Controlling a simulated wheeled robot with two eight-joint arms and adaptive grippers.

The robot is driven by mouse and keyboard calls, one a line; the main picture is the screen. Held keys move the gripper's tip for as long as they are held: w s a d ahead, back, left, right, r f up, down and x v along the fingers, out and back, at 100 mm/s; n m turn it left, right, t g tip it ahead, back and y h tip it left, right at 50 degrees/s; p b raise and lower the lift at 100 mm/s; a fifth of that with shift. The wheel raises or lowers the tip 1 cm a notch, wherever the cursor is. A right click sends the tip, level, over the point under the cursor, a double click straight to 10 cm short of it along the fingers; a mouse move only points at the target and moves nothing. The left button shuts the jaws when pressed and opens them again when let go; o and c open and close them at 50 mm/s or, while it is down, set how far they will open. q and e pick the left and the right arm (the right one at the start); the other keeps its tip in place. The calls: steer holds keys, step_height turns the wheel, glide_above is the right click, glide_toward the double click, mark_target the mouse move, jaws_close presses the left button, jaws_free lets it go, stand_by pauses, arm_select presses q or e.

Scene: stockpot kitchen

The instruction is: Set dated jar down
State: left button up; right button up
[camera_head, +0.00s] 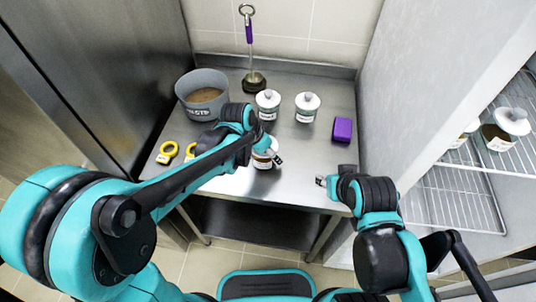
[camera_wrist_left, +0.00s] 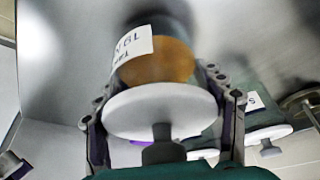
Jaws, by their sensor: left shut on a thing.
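The jar (camera_head: 262,160) in my left gripper has a white label and amber-brown contents. It hangs over or stands on the front middle of the steel table (camera_head: 310,160); I cannot tell whether its base touches. In the left wrist view the jar (camera_wrist_left: 158,62) shows its label and its wide white knobbed lid (camera_wrist_left: 160,108). My left gripper (camera_head: 270,157) is shut on it, with fingers on both sides in the wrist view (camera_wrist_left: 165,115). My right gripper (camera_head: 322,182) is apart from the jar, near the table's front right edge; its opening is too small to judge.
Two lidded white-labelled jars (camera_head: 268,105) (camera_head: 307,107) stand behind. A grey pot (camera_head: 190,100), a purple-handled tool (camera_head: 250,50), yellow rings (camera_head: 167,153) and a purple block (camera_head: 342,130) are also on the table. Wire shelves (camera_head: 455,200) with jars are right. Bare steel lies right of the held jar.

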arm_select(q)
steer(key=shift+f, duration=0.1)
steer(key=shift+f, duration=0.1)
steer(key=o, duration=1.6)
steer(key=shift+r, duration=0.2)
steer(key=p+v, duration=0.5)
steer(key=v, duration=0.7)
steer(key=s+a+n+t+y, duration=0.1)
steer(key=s+a+n, duration=0.2)
steer(key=s+a, duration=0.1)
steer(key=s+a+r+n+t+y, duration=0.1)
steer(key=s+a+n+t, duration=0.1)
steer(key=a, duration=0.4)
steer(key=s+a+n+t+y, duration=0.1)
steer(key=s+a+n, duration=0.4)
steer(key=s+a, duration=0.1)
steer(key=shift+a+r, duration=0.1)
steer(key=shift+r, duration=0.1)
